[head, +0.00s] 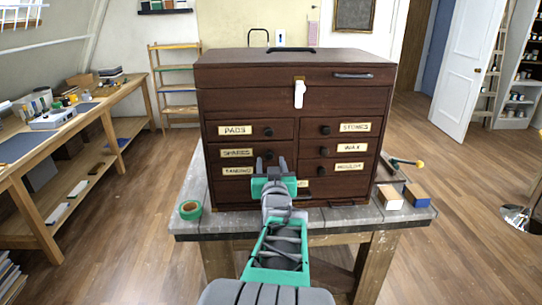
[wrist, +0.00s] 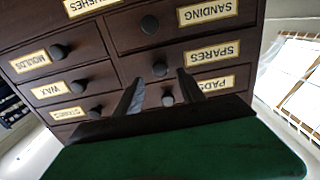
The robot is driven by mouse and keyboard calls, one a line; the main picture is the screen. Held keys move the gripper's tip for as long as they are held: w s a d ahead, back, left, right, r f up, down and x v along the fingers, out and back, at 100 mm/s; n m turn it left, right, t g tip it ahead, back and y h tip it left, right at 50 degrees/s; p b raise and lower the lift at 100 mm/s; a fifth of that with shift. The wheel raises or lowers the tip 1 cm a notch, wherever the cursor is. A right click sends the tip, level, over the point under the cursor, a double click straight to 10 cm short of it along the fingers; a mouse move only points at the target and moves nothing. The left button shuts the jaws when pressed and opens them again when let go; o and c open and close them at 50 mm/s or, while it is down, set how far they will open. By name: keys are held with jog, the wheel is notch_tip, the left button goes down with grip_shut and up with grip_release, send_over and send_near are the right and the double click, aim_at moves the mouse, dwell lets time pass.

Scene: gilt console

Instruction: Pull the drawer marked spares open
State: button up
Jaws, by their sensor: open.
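The dark wooden chest (head: 295,75) stands on a grey-topped bench. Its drawer marked spares (head: 237,153) is in the left column, between the pads and sanding drawers, and looks shut. In the upside-down wrist view the spares label (wrist: 212,53) and the round dark spares knob (wrist: 160,68) show clearly. My gripper (head: 270,168) is in front of the left column, partly covering the sanding drawer. Its fingers are open in the wrist view (wrist: 160,78), with the spares knob appearing between the tips. I cannot tell whether they touch it.
The pads knob (wrist: 168,99) also appears between my fingers in the wrist view. The sanding knob (wrist: 149,25) is close by. A green tape roll (head: 190,209) lies at the bench's left, and blocks (head: 390,196) and tools lie at the right.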

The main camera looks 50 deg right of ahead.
aim_at(269, 156)
jog(key=x, duration=0.3)
jog(key=shift+w+d+p, duration=0.15)
jog(key=shift+w+p, duration=0.05)
jog(key=shift+p, duration=0.1)
jog(key=shift+c, duration=0.2)
grip_shut()
dwell(0.8)
